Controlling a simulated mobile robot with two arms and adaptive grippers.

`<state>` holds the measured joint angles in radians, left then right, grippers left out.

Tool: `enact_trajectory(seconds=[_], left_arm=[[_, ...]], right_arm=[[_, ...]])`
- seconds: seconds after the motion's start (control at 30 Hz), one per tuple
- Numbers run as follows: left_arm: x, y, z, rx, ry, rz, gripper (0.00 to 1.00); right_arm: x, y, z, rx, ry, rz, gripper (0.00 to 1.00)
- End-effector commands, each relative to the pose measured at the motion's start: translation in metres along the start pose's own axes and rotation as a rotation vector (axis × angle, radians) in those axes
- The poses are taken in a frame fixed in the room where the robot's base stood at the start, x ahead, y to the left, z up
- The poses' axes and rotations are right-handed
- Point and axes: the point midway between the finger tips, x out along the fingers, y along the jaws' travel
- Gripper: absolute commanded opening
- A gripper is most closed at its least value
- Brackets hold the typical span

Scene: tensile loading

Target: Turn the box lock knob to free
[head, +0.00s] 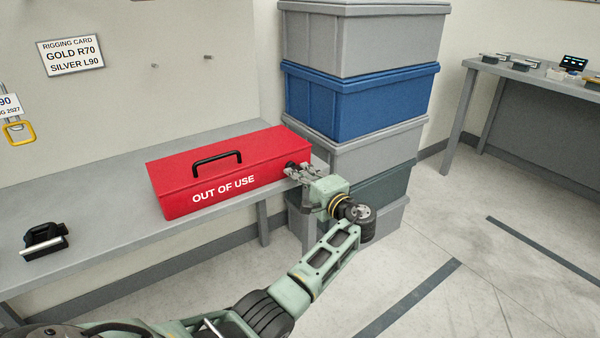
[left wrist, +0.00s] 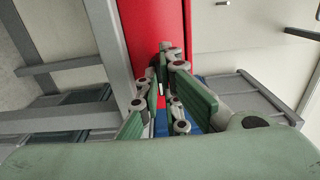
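The red box (head: 225,165), marked OUT OF USE with a black handle on its lid, lies closed on the grey bench. A small dark part, seemingly the lock knob (head: 291,165), shows at the box's right end, partly covered by my left gripper (head: 293,172). The fingertips are at that end face. In the left wrist view the box (left wrist: 158,28) is a red strip ahead of the left gripper (left wrist: 163,78), whose fingers are close together. They hide the knob, so its setting and any grip on it cannot be told. My right gripper is out of view.
Stacked grey and blue crates (head: 355,103) stand close behind and right of the gripper. A black device (head: 44,240) lies on the bench (head: 115,218) at left. The floor (head: 440,240) at right is clear. Another table (head: 540,78) stands at the far right.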

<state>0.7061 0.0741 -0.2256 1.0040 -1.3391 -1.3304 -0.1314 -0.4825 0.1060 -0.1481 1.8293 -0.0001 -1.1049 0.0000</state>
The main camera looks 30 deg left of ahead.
Motion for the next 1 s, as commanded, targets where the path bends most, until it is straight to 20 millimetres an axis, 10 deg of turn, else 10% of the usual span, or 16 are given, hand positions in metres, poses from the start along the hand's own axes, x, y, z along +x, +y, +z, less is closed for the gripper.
enact_trajectory(seconds=[0.33, 0.57, 1.0], left_arm=[[-0.001, 0.001, -0.001, 0.006, 0.003, 0.000, 0.00], [-0.001, 0.001, -0.001, 0.005, 0.002, 0.000, 0.23], [-0.012, 0.001, -0.001, 0.003, 0.003, 0.000, 0.23]], right_arm=[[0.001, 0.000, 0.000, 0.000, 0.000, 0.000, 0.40], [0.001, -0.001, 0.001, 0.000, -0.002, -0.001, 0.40], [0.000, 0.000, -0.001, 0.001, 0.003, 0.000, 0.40]])
